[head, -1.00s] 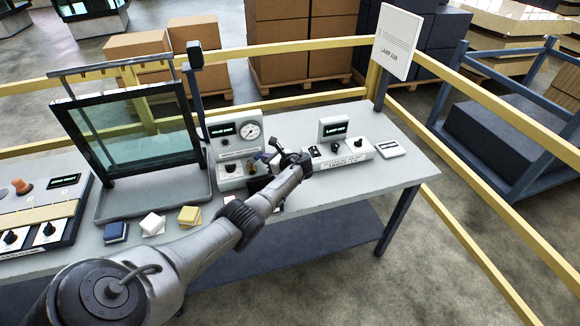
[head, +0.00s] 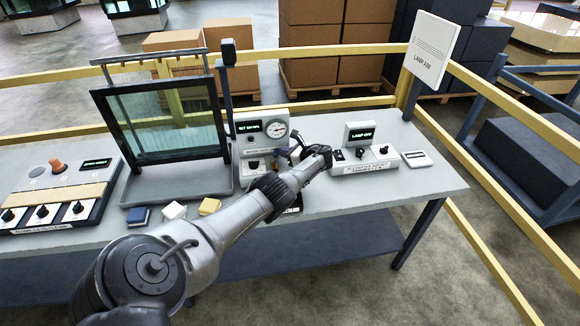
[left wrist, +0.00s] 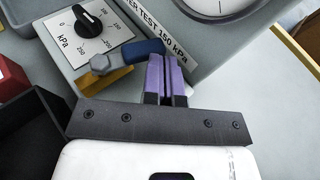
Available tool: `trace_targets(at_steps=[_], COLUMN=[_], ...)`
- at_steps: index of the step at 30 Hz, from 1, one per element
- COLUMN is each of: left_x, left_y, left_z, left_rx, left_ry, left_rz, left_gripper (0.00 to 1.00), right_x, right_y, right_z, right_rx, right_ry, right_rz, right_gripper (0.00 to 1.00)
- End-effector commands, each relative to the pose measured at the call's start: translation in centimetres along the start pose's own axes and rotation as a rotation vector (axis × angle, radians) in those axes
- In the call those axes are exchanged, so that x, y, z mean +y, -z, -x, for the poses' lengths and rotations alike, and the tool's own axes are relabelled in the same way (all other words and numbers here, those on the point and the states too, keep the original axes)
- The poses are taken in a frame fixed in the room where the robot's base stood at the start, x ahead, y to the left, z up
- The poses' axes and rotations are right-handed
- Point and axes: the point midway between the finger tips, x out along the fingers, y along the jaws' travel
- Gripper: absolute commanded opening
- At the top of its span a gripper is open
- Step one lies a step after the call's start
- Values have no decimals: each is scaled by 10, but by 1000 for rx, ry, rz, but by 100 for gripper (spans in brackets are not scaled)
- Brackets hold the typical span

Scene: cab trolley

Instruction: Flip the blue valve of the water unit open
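The water unit (head: 250,146) is a grey box with a round gauge and a small display, near the middle of the bench. In the left wrist view its blue valve lever (left wrist: 140,50) lies across a brass valve body (left wrist: 100,79), below a black kPa knob. My left gripper (head: 290,151) is in front of the unit's right side, and the arm hides part of that area. In the left wrist view its purple fingers (left wrist: 166,76) are together, beside the right end of the lever. I cannot tell whether they touch it. My right gripper is not in view.
A framed glass pane (head: 165,122) stands in a grey tray to the left. A lamp unit (head: 362,160) stands to the right. Blue, white and yellow blocks lie at the front edge, near a control panel (head: 65,195). A dark bin (left wrist: 35,125) is close by the left gripper.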

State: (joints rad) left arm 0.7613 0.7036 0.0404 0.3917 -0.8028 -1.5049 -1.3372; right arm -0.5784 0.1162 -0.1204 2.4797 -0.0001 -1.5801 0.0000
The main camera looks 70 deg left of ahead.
Motion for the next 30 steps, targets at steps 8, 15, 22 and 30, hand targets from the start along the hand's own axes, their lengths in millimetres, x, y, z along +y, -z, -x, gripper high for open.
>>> trace_targets(at_steps=[8,15,22,30], left_x=[-2,-2,-2,-2], left_y=[-4,-5,-6,-6], left_z=[-12,-17,-20,-20], left_rx=[0,0,0,0], left_ry=[-1,1,1,1], left_rz=[0,0,-1,-1], left_gripper=[0,0,0,0], right_x=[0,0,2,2], right_y=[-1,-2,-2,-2], right_z=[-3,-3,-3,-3], right_rx=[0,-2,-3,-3], right_ry=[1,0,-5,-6], right_rz=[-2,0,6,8], right_gripper=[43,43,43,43])
